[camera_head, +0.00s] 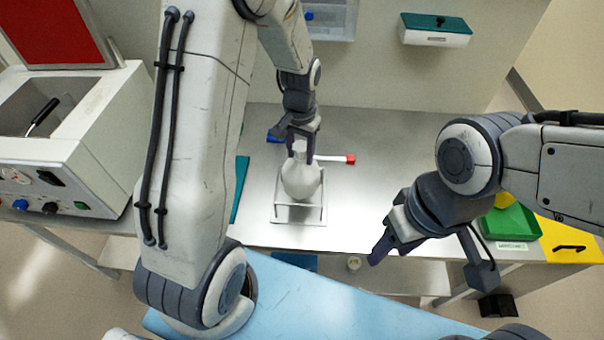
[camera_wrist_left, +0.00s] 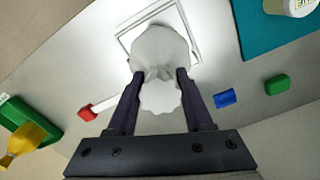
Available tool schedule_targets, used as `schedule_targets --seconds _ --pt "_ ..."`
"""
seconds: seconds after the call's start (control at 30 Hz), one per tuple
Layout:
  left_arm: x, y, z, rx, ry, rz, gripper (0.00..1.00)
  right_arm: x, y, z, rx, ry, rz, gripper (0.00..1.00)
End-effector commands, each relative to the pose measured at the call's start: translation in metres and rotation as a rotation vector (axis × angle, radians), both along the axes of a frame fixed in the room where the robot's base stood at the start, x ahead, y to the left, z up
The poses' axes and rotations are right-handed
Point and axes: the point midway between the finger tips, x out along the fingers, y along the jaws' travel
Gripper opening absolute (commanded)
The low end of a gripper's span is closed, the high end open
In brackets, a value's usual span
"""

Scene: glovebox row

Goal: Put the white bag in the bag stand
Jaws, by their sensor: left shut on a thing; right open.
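The white bag (camera_head: 301,178) is rounded and upright, with a gathered neck. My left gripper (camera_head: 301,146) is shut on that neck from above. In the left wrist view the bag (camera_wrist_left: 160,48) hangs between the two fingers of the left gripper (camera_wrist_left: 157,78). The bag stand (camera_head: 312,215) is a light wire-like frame on the steel bench, directly under and around the bag's lower part. It shows partly behind the bag in the left wrist view (camera_wrist_left: 124,42). I cannot tell whether the bag rests on it. My right gripper (camera_head: 384,246) is open and empty, near the bench's front edge.
A red-ended white stick (camera_head: 350,159) lies behind the bag. A teal mat (camera_head: 240,190) lies left of the stand. The bench right of the stand is clear.

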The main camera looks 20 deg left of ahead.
Motion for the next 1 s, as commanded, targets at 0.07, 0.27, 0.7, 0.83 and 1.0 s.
schedule_targets --seconds 0.07,0.27,0.7,0.83,1.0 --pt "-0.001 0.001 -0.012 0.0 0.002 0.001 0.0 0.0 0.0 0.003 0.0 0.0 0.0 0.53" --pt "0.0 0.002 -0.032 0.0 0.001 0.002 0.0 0.0 0.0 0.006 0.0 0.0 0.0 0.53" --pt "0.0 0.002 -0.063 0.001 -0.004 0.003 0.0 0.0 0.0 0.01 0.0 0.0 -0.001 0.53" --pt "0.0 0.002 -0.065 0.001 -0.003 0.003 0.0 0.0 0.0 0.008 0.0 0.0 0.0 0.53" --pt "0.0 0.002 -0.066 0.0 -0.002 0.003 0.81 0.0 0.0 0.008 0.0 0.0 0.0 0.53"
